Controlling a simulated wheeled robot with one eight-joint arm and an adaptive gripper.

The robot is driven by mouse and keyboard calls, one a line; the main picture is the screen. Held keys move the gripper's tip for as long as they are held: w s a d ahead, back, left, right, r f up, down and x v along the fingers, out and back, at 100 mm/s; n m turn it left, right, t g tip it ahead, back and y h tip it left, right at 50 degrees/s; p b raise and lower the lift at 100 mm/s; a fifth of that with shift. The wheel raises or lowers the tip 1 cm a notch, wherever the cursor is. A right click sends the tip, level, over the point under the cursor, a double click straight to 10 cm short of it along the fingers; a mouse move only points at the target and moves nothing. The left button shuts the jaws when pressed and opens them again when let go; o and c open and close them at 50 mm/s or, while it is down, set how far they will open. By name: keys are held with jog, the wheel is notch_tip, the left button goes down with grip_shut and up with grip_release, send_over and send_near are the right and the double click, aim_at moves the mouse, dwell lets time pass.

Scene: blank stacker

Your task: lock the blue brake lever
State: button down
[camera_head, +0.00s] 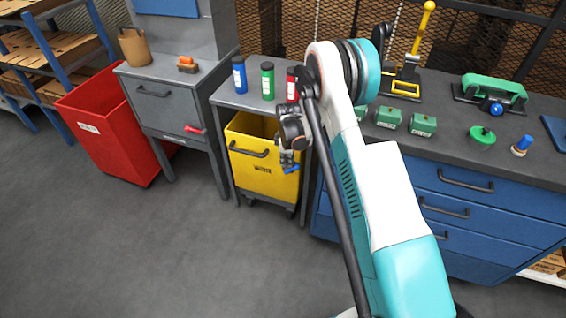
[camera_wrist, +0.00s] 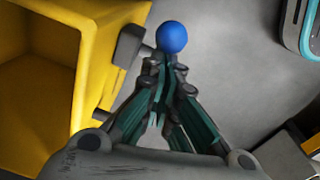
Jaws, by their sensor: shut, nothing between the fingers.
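The blue brake lever's round knob (camera_wrist: 171,37) is at the top middle of the wrist view. A dark grey bracket beside it sits at the side of the yellow bin (camera_wrist: 98,60). My gripper (camera_wrist: 166,62) is shut and empty, its fingertips pointing at the knob and overlapping its lower edge in the picture. I cannot tell whether they touch it. In the head view, my gripper (camera_head: 290,163) is in front of the right side of the yellow bin (camera_head: 262,178), with a bit of blue (camera_head: 290,169) at its tips. The lever's arm is mostly hidden.
The yellow bin stands on casters under a grey bench. A red bin (camera_head: 108,130) and grey cabinet (camera_head: 180,115) stand to the left. Blue drawers (camera_head: 460,205) are on the right. Bottles and green boxes stand on the benches. The floor in front is clear.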

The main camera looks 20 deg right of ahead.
jog(key=shift+s+d+f, duration=0.25)
jog(key=shift+s+d, duration=0.4)
jog(key=shift+d, duration=0.3)
jog(key=shift+s+d, duration=0.1)
notch_tip(320, 180, up, 7)
jog(key=shift+s+r, duration=0.15)
dwell(0.5)
dwell(0.4)
